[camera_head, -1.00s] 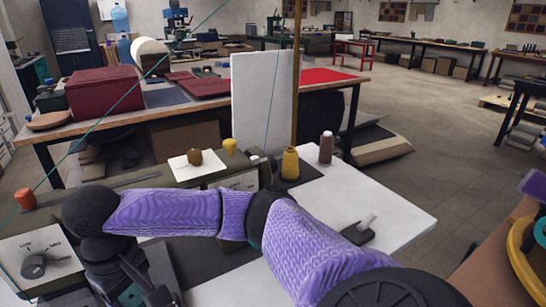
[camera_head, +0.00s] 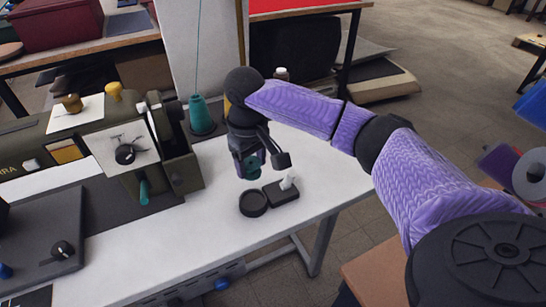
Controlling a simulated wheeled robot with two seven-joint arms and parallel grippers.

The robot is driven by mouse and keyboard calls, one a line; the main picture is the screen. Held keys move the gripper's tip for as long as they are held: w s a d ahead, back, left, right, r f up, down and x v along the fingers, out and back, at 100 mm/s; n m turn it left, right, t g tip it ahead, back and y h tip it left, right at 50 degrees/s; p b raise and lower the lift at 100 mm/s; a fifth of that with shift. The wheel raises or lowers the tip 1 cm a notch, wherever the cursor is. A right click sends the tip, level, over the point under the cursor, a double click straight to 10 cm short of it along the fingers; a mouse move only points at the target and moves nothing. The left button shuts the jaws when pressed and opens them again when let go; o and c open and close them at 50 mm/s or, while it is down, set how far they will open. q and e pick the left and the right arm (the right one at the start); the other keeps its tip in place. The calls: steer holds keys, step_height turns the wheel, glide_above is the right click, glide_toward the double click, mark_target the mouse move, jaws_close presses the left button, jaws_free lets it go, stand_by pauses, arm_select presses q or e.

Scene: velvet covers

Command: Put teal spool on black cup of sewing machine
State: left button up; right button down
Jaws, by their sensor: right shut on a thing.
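A teal cone-shaped spool (camera_head: 202,117) stands upright on a dark mat beside the end of the olive sewing machine (camera_head: 180,172), with a thread rising from it. My right gripper (camera_head: 254,170) points down, a little right of and nearer than this spool. It is shut on a small dark teal thing, mostly hidden by the fingers, so I cannot tell its shape. Below it, a round black cup (camera_head: 253,204) lies on the white table. The gripper looks above the cup, apart from it. My left gripper is out of view.
A black block with a white peg (camera_head: 283,190) sits right of the cup. A yellow spool is mostly hidden behind my right wrist. The white table (camera_head: 200,240) is clear in front.

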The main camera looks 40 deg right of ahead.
mark_target(253, 202)
step_height(253, 202, down, 9)
steer(key=b, duration=0.3)
steer(key=shift+a+b, duration=0.15)
steer(key=shift+b, duration=0.25)
steer(key=shift+r, duration=0.25)
steer(key=shift+f+p, duration=0.35)
steer(key=shift+f, duration=0.25)
steer(key=shift+c, duration=0.3)
jaws_free()
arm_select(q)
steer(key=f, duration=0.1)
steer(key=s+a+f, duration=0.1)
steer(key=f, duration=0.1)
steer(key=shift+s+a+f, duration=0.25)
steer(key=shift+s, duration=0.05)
